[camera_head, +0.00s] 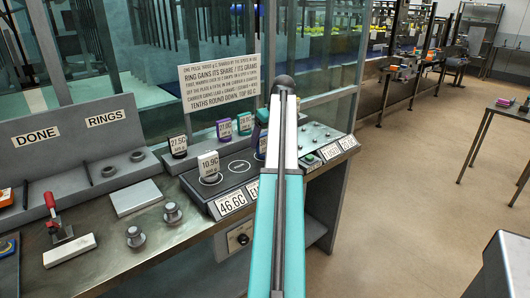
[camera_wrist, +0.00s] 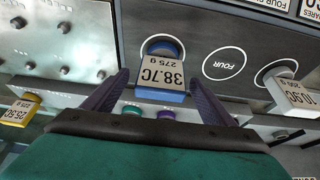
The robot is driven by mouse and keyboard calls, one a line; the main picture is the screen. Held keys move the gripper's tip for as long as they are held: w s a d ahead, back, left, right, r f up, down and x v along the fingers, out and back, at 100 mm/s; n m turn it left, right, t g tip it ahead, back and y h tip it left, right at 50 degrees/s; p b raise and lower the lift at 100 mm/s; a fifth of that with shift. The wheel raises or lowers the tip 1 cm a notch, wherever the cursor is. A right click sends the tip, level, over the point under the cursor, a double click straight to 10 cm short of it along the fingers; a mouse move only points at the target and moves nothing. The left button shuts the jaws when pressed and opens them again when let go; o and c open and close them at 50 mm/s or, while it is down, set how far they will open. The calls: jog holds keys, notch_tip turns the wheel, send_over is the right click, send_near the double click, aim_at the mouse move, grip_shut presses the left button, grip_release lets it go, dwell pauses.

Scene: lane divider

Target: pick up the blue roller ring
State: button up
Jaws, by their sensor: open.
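The blue roller ring (camera_wrist: 151,44) lies on the dark panel in the wrist view, with a blue tag (camera_wrist: 160,84) reading 38.7C, 275 g. My gripper (camera_wrist: 158,79) is open, with one dark finger to the left of the tag and the other to its right. The fingers appear apart from the tag, and nothing is held. In the head view my teal and white arm covers most of this spot, and my gripper is hidden.
A yellow-tagged piece (camera_wrist: 20,110) is at left. The head view shows a sign (camera_head: 220,82), a rack marked DONE and RINGS (camera_head: 75,140), and a red-handled clamp (camera_head: 55,215).

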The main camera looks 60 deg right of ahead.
aim_at(262, 145)
jog(key=shift+p+x, duration=0.4)
jog(key=shift+x, duration=2.2)
jog(key=shift+a, duration=0.1)
jog(key=shift+c, duration=0.4)
jog(key=c, duration=1.3)
jog(key=shift+o, duration=0.2)
jog(key=shift+r, duration=0.2)
